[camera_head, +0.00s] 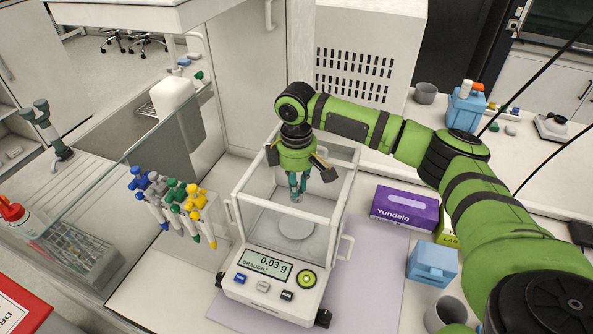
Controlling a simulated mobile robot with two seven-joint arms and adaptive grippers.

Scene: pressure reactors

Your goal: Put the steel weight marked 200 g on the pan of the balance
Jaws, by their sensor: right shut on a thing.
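The balance (268,290) stands on the bench in the middle, with a glass draught shield around its round pan (296,229). Its display (264,265) reads 0.03 g with the word DRAUGHT. My right gripper (296,190) reaches down through the top of the shield, above the pan and apart from it. It is shut on a small steel weight (296,198), mostly hidden between the fingertips; its marking cannot be read. The pan looks empty. My left gripper is not in view.
Pipettes (170,200) hang on a stand left of the balance. A purple Yundelo box (404,208), a light blue container (432,264) and a grey cup (446,312) stand to its right. The shield's walls closely surround my right gripper.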

